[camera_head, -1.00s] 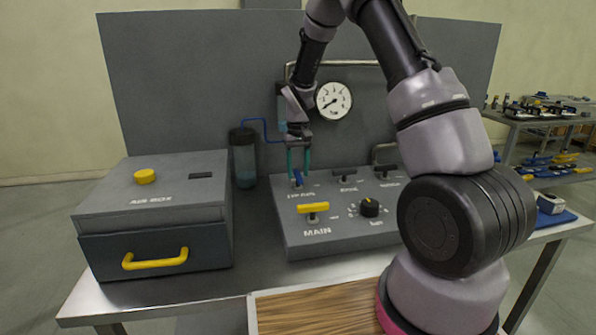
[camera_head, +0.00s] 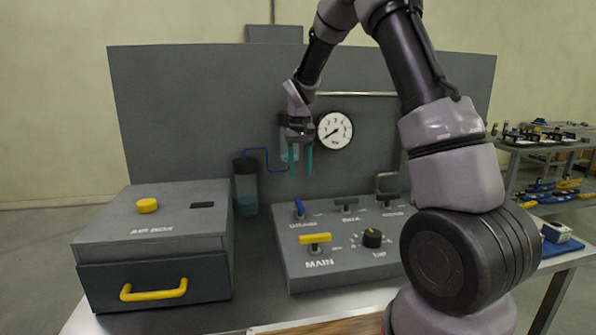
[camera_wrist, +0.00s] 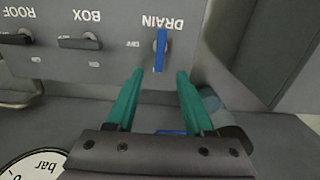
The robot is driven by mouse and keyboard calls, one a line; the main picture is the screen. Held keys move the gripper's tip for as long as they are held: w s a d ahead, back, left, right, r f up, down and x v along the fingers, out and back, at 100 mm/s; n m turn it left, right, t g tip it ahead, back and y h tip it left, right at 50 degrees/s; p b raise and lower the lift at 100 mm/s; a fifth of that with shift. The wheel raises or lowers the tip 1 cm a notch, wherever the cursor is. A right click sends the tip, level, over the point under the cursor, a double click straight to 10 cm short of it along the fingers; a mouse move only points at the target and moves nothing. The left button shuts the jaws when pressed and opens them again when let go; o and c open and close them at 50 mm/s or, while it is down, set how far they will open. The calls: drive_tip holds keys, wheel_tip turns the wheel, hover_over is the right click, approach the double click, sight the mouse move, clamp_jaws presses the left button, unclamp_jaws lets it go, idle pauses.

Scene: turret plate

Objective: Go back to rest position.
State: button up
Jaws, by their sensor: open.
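My gripper (camera_head: 300,160) is open and empty, with its two green fingers pointing down, in the air above the control panel (camera_head: 290,262) and in front of the grey back board. The blue drain lever (camera_head: 299,208) lies below the fingers, apart from them. In the wrist view the blue lever (camera_wrist: 160,50) shows upright in the picture beyond the fingertips (camera_wrist: 158,75), under the word DRAIN. The fingers touch nothing.
The round gauge (camera_head: 335,130) is close to the right of my gripper. The air box (camera_head: 155,222) with its yellow handle stands at left, and a dark cylinder (camera_head: 246,186) with blue tube behind it. The panel has a yellow main lever (camera_head: 315,240) and a black knob (camera_head: 372,238).

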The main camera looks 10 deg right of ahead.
drive_tip(key=s+d+r+m+t+y, duration=0.1)
drive_tip(key=s+d+r+m+t, duration=0.2)
drive_tip(key=s+r, duration=1.15)
drive_tip(key=s+d+r+t, duration=0.1)
drive_tip(key=s+r+t, duration=0.1)
drive_tip(key=s, duration=0.5)
drive_tip(key=s+d+r+m+t+y, duration=0.1)
drive_tip(key=s+r, duration=0.3)
drive_tip(key=s, duration=0.4)
drive_tip(key=shift+s+d+t, duration=0.3)
drive_tip(key=shift+d+t, duration=0.3)
drive_tip(key=shift+d, duration=0.05)
